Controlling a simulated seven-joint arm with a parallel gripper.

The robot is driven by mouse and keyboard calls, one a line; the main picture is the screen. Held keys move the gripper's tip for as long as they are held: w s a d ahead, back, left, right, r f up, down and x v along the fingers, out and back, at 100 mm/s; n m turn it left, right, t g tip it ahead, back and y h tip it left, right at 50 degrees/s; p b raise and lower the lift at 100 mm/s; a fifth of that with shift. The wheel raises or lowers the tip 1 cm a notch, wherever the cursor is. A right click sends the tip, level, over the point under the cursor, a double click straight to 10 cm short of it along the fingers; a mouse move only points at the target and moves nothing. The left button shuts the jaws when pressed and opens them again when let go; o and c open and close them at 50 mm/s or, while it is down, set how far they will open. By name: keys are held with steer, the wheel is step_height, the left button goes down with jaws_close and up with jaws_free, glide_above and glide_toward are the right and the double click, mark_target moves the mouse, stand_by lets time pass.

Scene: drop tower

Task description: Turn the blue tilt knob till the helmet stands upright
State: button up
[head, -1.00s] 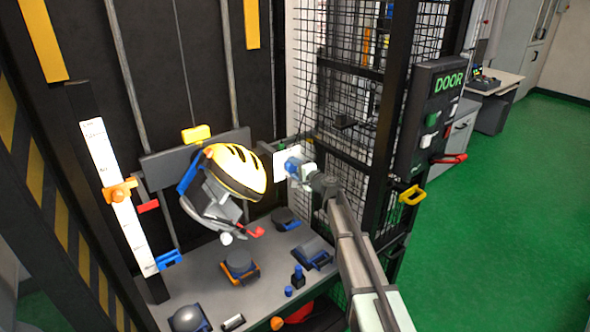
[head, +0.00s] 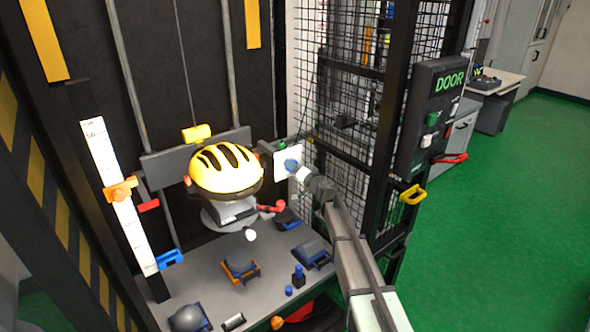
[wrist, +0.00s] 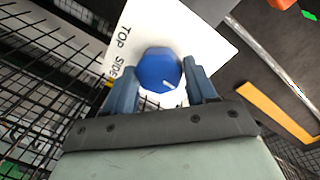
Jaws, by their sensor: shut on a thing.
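The yellow helmet (head: 226,168) with black vents sits on a grey headform mount (head: 230,213) in the head view. Its crown points up and its rim looks close to level. The blue tilt knob (wrist: 158,70) shows in the wrist view in front of a white plate (wrist: 187,35) marked "TOP" and "SIDE". A white pointer line on the knob aims toward the lower right of that view. My gripper (wrist: 160,85) is shut on the knob, one blue-grey finger on each side. In the head view the knob (head: 291,165) is partly hidden by my gripper.
Black wire mesh (head: 335,100) and a post stand right beside my arm. A panel marked "DOOR" (head: 432,110) is further right. Several anvils and small parts lie on the grey table (head: 210,285) below the helmet. A white scale (head: 120,200) with an orange clamp stands at left.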

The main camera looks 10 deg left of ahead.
steer(key=shift+n, duration=0.3)
steer(key=o, duration=1.1)
steer(key=shift+c, duration=0.2)
steer(key=f+v, duration=0.1)
steer(key=v, duration=1.2)
steer(key=shift+s+d+r, duration=0.3)
steer(key=shift+r, duration=0.2)
